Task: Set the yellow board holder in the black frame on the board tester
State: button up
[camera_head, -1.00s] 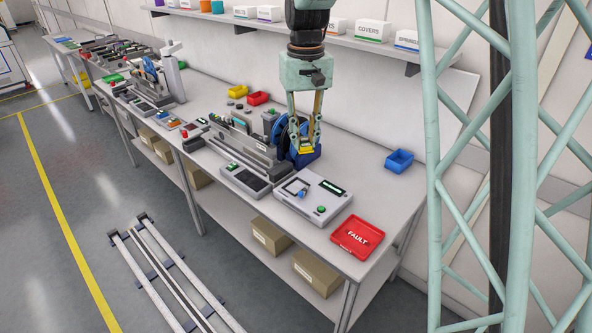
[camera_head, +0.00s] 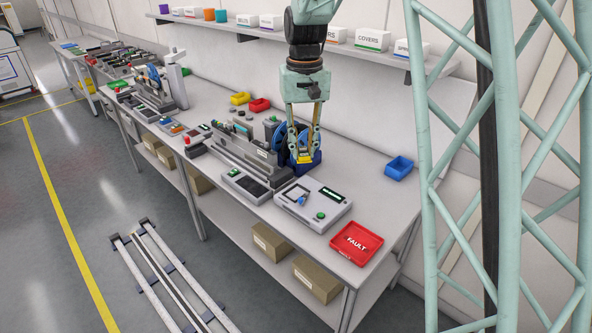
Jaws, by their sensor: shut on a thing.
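My gripper (camera_head: 304,152) points down, its tips low at a blue stand (camera_head: 303,165) beside a blue reel. It is shut on the yellow board holder (camera_head: 307,158), a small yellow patch at the fingertips; the fingers hide most of it. I cannot tell whether the holder still touches the blue stand. The board tester (camera_head: 326,212) is a light grey box in front of the gripper, with a dark screen and green button. Its black frame (camera_head: 288,197) is at its left part, with a small blue part at the frame's right side.
A red FAULT tray (camera_head: 340,252) lies right of the tester, at the table's front edge. A blue bin (camera_head: 399,168) stands at the back right. A green lattice column (camera_head: 508,170) rises at right.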

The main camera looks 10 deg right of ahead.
jog(key=w+f+m+p, duration=0.8)
jog(key=f+m, duration=0.2)
jog(key=f, duration=0.4)
jog(key=shift+w+f+m, duration=0.2)
jog(key=shift+f+m, duration=0.05)
jog(key=shift+m, duration=0.05)
jog(key=shift+f, duration=0.15)
jog(key=b, duration=0.2)
send_over(296, 193)
jog(key=shift+f, duration=2.9)
jog(key=shift+f+b, duration=0.4)
jog(key=shift+b, duration=0.35)
jog(key=o, duration=1)
jog(key=shift+c, duration=0.2)
